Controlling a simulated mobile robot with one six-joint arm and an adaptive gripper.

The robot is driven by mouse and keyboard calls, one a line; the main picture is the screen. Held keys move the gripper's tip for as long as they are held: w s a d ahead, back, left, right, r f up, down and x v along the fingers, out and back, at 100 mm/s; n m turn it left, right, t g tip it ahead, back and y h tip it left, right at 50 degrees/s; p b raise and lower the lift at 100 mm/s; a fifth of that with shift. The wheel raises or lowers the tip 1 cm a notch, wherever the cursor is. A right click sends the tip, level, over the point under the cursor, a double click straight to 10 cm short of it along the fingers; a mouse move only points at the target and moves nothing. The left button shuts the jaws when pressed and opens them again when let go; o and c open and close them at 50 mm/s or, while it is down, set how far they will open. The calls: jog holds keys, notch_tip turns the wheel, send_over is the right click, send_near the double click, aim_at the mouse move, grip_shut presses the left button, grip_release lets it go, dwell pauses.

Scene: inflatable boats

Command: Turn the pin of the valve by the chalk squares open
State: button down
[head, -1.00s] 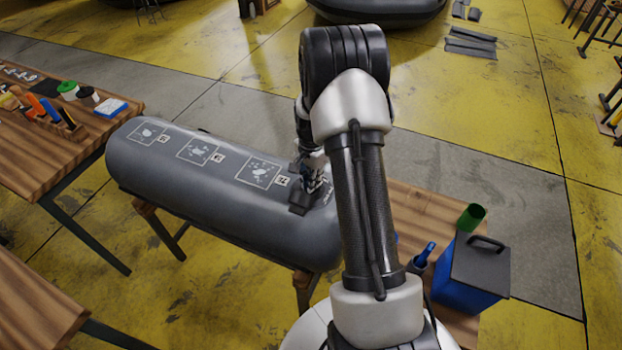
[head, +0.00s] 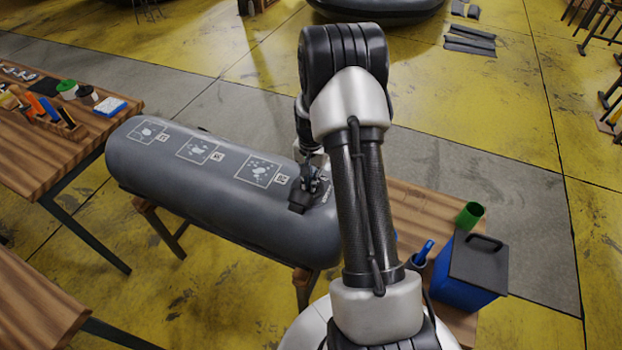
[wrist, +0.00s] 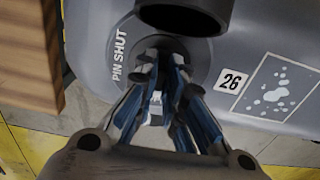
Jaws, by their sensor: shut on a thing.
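A grey inflatable tube (head: 220,205) lies across the stand, with several chalk squares along its top. The valve (wrist: 203,62) sits near its right end, next to the last chalk square (head: 257,170). The words "PIN SHUT" show on the valve's round patch (wrist: 122,40) in the wrist view. My gripper (head: 312,182) is down at the valve; in the wrist view its fingers (wrist: 160,85) are closed together at the valve's centre, on the pin. The fingers hide the pin itself. A dark round cap (wrist: 185,12) is beside the fingertips.
A wooden bench (head: 50,155) with tools and tape stands at the left. A blue box (head: 470,275) with a dark lid, a green cup (head: 470,215) and a blue-handled tool (head: 423,253) are at the right.

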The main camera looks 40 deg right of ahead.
jog(key=c, duration=1.7)
grip_release()
jog(key=shift+r, duration=0.15)
notch_tip(320, 180, up, 12)
jog(key=shift+f, duration=0.1)
